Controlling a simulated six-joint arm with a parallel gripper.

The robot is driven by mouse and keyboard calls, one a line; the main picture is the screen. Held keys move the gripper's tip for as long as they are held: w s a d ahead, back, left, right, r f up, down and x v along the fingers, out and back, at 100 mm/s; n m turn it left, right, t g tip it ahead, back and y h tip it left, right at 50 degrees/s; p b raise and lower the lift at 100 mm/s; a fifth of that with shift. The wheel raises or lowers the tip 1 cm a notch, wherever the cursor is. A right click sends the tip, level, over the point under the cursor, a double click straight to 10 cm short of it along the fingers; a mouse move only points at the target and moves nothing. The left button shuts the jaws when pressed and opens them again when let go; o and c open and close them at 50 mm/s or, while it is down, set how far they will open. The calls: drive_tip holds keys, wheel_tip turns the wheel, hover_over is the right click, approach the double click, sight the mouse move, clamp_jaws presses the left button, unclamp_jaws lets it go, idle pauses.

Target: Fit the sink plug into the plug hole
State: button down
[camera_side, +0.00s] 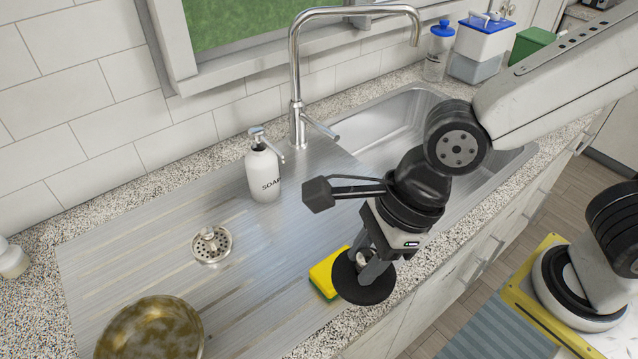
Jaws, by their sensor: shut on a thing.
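My gripper (370,268) is shut on a round black disc with a metal knob, which looks like the sink plug (366,291). The fingers point down and hold it by the knob. The plug is in front of the yellow sponge in this view, near the counter's front edge; its height above the surface is hard to tell.
A yellow sponge (326,272) is partly hidden behind the plug. A white soap bottle (263,172) and a tall faucet (297,110) stand at the back. A stained brown pan or bowl (150,332) is at the front left. The drainboard (275,245) between strainer and sponge is clear.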

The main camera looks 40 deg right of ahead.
wheel_tip(320, 180, up, 2)
drive_tip(key=shift+w+r, duration=0.1)
drive_tip(key=w+d, duration=1.4)
drive_tip(key=d, duration=0.2)
drive_tip(key=w+d, duration=0.2)
drive_tip(key=d, duration=2)
wheel_tip(320, 180, down, 26)
drive_tip(key=shift+s+n, duration=0.25)
drive_tip(key=shift+n, duration=0.15)
drive_tip(key=shift+f, duration=2.85)
